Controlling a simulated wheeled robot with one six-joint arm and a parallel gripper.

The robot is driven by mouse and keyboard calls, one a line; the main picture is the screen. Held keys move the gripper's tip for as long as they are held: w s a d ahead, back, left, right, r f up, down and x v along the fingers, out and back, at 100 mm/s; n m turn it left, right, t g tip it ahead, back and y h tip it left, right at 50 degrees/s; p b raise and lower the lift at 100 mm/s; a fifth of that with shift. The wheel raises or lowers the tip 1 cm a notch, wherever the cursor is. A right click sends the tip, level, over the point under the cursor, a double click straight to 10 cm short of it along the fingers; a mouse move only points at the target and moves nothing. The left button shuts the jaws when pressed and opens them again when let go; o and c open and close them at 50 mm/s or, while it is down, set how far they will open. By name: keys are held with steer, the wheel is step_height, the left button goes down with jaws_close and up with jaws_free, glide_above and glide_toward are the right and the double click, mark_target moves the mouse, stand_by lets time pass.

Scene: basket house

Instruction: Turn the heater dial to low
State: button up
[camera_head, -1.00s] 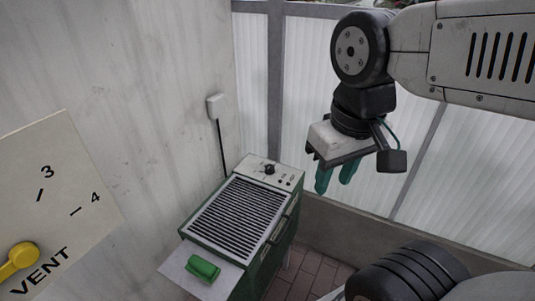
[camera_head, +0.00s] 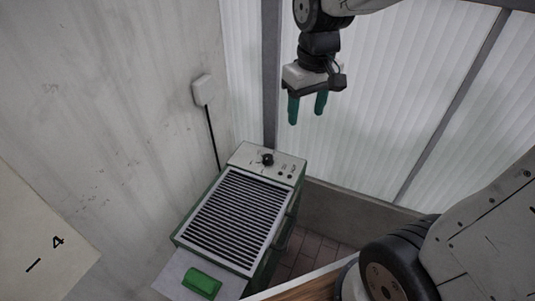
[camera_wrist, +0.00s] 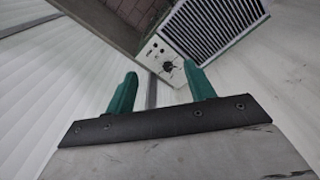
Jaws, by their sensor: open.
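The heater (camera_head: 232,212) is a green box with a dark slatted grille, standing against the left wall. Its black dial (camera_head: 267,160) sits on a pale panel at its back end. The dial also shows in the wrist view (camera_wrist: 168,66), beyond and between my fingertips. The markings around it are too small to read. My gripper (camera_head: 307,108) has two green fingers, apart and empty. It hangs pointing down above and to the right of the dial, in front of the translucent wall, and touches nothing.
A green object (camera_head: 201,282) lies on a pale shelf at the heater's front end. A white wall box (camera_head: 203,90) has a dark cable running down behind the heater. The air above the heater is clear.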

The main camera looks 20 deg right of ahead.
steer(key=w+a+f+n, duration=0.1)
steer(key=w+f, duration=0.9)
steer(key=w, duration=0.1)
steer(key=n, duration=0.2)
glide_toward(268, 157)
steer(key=shift+w+f+g, duration=0.1)
steer(key=shift+w+g, duration=0.15)
steer(key=shift+g, duration=0.15)
steer(key=shift+w+f, duration=0.15)
steer(key=shift+f, duration=0.55)
step_height(268, 157, down, 7)
steer(key=shift+f, duration=0.1)
steer(key=shift+c, duration=0.3)
steer(key=c, duration=0.9)
